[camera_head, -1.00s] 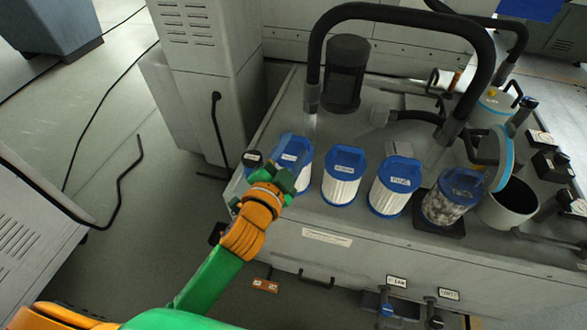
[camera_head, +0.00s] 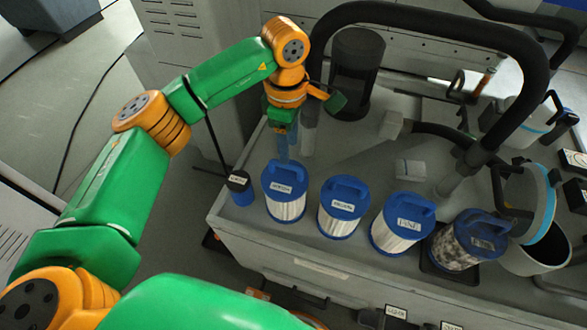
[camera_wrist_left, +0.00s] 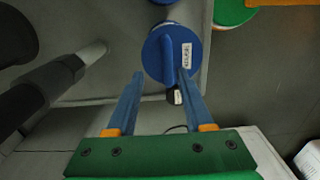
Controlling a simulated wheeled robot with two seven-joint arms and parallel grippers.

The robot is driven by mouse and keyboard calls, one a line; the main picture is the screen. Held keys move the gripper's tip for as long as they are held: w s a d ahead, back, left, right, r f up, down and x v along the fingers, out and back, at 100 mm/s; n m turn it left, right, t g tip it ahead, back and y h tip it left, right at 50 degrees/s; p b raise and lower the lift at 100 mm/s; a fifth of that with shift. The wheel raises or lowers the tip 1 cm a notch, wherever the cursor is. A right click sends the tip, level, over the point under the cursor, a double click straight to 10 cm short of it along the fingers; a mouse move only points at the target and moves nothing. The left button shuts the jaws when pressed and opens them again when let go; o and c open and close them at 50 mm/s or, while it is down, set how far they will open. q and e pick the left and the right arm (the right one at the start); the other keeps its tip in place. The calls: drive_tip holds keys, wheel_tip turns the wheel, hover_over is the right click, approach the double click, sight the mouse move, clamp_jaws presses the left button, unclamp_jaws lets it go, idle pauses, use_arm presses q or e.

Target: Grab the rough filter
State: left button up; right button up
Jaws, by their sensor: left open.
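Three white pleated filters with blue handled caps stand upright in a row on the grey bench: a left one (camera_head: 286,208), a middle one (camera_head: 338,226) and a right one (camera_head: 389,239). Their small white labels are too small to read surely, so I cannot tell which is the rough filter. My left gripper (camera_head: 284,150) is open and empty, fingers pointing down, just behind the left filter. In the left wrist view, a blue filter cap (camera_wrist_left: 158,62) with its handle lies beyond the fingertips (camera_wrist_left: 159,76), close to the right finger. My right gripper is not in view.
A dirty grey filter (camera_head: 455,250) stands on a dark pad at the row's right, beside an open canister (camera_head: 532,258). A small dark blue-based container (camera_head: 239,188) stands left of the row. A thick black hose (camera_head: 440,22) arches behind. A dark cylinder (camera_head: 355,75) stands at the back.

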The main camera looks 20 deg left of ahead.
sight(286, 168)
use_arm(q)
drive_tip(key=shift+a+f, duration=0.15)
drive_tip(key=shift+f, duration=0.15)
drive_tip(key=shift+s+f+p, duration=0.8)
drive_tip(key=shift+f, duration=0.3)
wheel_tip(286, 168, down, 3)
drive_tip(key=shift+a+r, duration=0.1)
drive_tip(key=shift+w+f, duration=0.2)
drive_tip(key=shift+f, duration=0.2)
drive_tip(key=shift+s+r, duration=0.1)
drive_tip(key=c, duration=0.8)
clamp_jaws()
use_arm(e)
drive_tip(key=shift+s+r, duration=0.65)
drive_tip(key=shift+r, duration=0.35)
